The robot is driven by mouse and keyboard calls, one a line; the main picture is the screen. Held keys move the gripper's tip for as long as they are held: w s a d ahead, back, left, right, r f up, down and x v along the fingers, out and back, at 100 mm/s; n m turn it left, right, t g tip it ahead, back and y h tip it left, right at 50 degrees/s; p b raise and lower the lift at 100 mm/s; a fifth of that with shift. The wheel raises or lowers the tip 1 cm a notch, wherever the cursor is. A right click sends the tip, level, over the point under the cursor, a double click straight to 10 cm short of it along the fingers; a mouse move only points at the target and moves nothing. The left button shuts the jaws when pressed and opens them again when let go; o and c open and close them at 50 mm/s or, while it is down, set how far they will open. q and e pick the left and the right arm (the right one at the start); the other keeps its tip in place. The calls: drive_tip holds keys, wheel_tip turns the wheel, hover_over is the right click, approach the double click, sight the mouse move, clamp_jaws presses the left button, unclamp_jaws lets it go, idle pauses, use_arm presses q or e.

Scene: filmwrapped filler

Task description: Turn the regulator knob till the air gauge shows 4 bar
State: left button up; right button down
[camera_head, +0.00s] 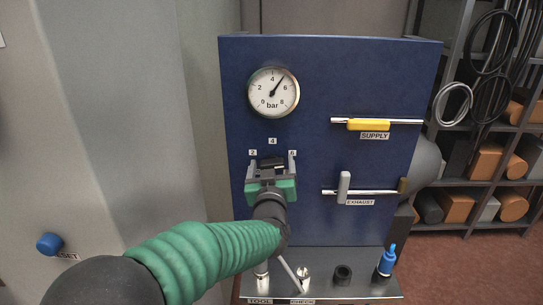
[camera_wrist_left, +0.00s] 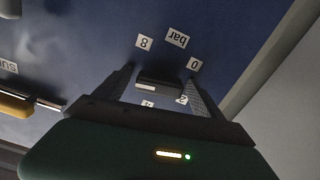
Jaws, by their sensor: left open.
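The round white air gauge (camera_head: 273,92) is at the upper left of the blue panel. Its needle points up and right, between 4 and 6, near 5 bar. The dark regulator knob (camera_head: 272,162) is below it, with labels 2, 4 and 6 around it. My left gripper (camera_head: 272,158) is at the knob, its open fingers on either side. In the left wrist view the knob (camera_wrist_left: 160,82) shows between the two fingers (camera_wrist_left: 158,90), with visible gaps; I cannot tell whether either finger touches it. My gripper body hides the knob's lower part. My right gripper is not in view.
A yellow SUPPLY handle (camera_head: 368,125) and a grey EXHAUST lever (camera_head: 344,186) are on the panel's right. A ledge (camera_head: 325,287) below carries a blue-topped item (camera_head: 387,262). A blue button (camera_head: 50,244) is at left. Shelves (camera_head: 475,130) stand at right.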

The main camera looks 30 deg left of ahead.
use_arm(q)
drive_tip(key=shift+s+a+r, duration=0.25)
drive_tip(key=shift+s+a, duration=0.05)
drive_tip(key=shift+s, duration=0.15)
drive_tip(key=shift+d, duration=0.25)
drive_tip(key=shift+w+d, duration=0.2)
drive_tip(key=shift+d, duration=0.3)
drive_tip(key=c, duration=0.5)
drive_tip(key=shift+r, duration=0.1)
drive_tip(key=shift+c, duration=1.1)
drive_tip(key=shift+s+a, duration=0.15)
drive_tip(key=shift+a, duration=0.25)
drive_tip(key=c, duration=0.6)
drive_tip(key=shift+d, duration=0.15)
drive_tip(key=shift+c, duration=0.2)
